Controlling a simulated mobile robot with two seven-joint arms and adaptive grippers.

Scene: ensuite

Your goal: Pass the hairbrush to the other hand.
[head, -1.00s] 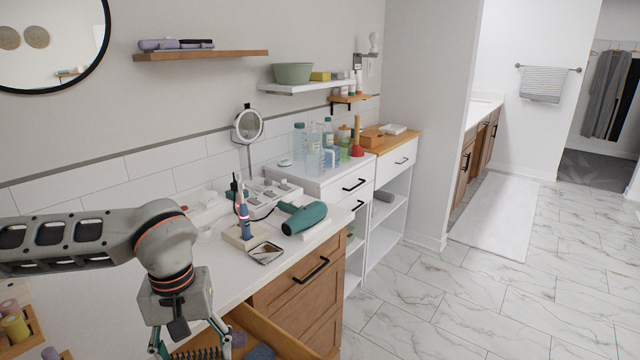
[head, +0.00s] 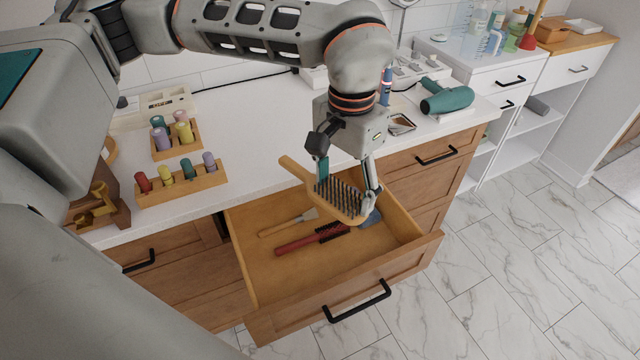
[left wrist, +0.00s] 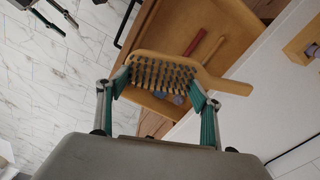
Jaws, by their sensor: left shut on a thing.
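The hairbrush (head: 341,203) has a wooden paddle head with dark bristles and a light wooden handle. My left gripper (head: 347,188) is shut on its head, one finger on each side, and holds it above the open drawer (head: 385,268). In the head view the handle points up and left. In the left wrist view the hairbrush (left wrist: 160,72) lies across between the fingers, handle to the right and free. My right gripper (left wrist: 58,17) shows at the top left of the left wrist view, apart from the brush, fingers spread and empty.
In the drawer lie a red-handled brush (head: 312,239) and a pale wooden-handled tool (head: 288,222). The counter (head: 240,140) carries roller racks (head: 180,185) and a teal hairdryer (head: 447,100). Marble floor is clear at the right.

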